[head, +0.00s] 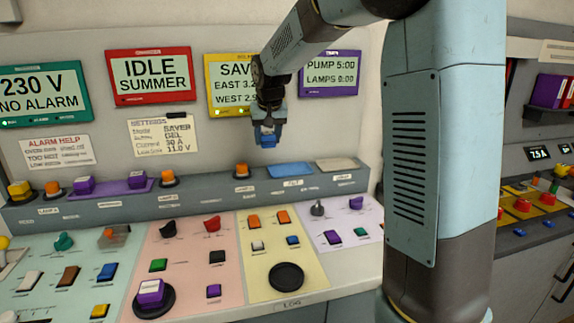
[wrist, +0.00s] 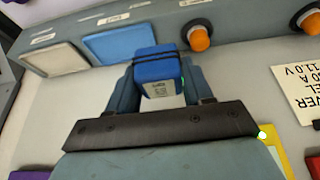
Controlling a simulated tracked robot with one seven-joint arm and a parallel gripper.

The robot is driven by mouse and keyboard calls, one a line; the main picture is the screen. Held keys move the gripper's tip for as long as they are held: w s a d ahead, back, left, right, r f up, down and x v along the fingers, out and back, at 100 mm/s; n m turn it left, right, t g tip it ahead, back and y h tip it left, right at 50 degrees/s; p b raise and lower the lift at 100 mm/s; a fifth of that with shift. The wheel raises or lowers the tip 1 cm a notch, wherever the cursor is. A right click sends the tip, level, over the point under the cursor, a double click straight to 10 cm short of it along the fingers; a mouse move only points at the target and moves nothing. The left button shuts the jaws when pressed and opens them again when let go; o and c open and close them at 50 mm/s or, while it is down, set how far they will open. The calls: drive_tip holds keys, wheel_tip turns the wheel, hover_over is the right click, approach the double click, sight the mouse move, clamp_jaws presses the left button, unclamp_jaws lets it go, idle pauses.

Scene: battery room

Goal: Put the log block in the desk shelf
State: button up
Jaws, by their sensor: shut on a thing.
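My gripper (head: 267,136) is shut on a blue block (wrist: 158,78) with a white label; its print is too small to read. In the head view the block (head: 268,141) hangs in the air in front of the back wall, above the grey ledge at the back of the desk. A blue pad (head: 291,170) and a beige pad (head: 336,164) lie on that ledge, below and to the right of the block. The wrist view also shows the blue pad (wrist: 121,43) and the beige pad (wrist: 64,58). An empty black round pad (head: 287,277) sits above the word LOG.
Orange knobs (head: 242,170) and purple blocks (head: 137,179) stand along the ledge (head: 210,186). A purple block (head: 150,292) stands on another black round pad. Buttons and switches crowd the coloured desk panels. Signs hang on the wall behind my gripper.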

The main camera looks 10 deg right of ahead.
approach(288, 168)
wheel_tip(288, 168, up, 3)
drive_tip(key=a, duration=0.3)
drive_tip(key=d+f, duration=0.1)
drive_tip(key=f, duration=0.1)
drive_tip(key=w+d+f, duration=0.1)
drive_tip(key=shift+w+d+f, duration=0.1)
drive_tip(key=shift+w+f, duration=0.05)
drive_tip(key=shift+f, duration=0.25)
drive_tip(key=shift+w+d+f, duration=0.25)
drive_tip(key=shift+d+f, duration=0.05)
drive_tip(key=shift+f, duration=0.25)
drive_tip(key=shift+w+d+f, duration=0.1)
drive_tip(key=shift+f, duration=0.8)
drive_tip(key=shift+w+d+f, duration=0.1)
drive_tip(key=shift+f, duration=0.85)
drive_tip(key=shift+f, duration=0.1)
drive_tip(key=o, duration=1.1)
drive_tip(key=shift+o, duration=0.2)
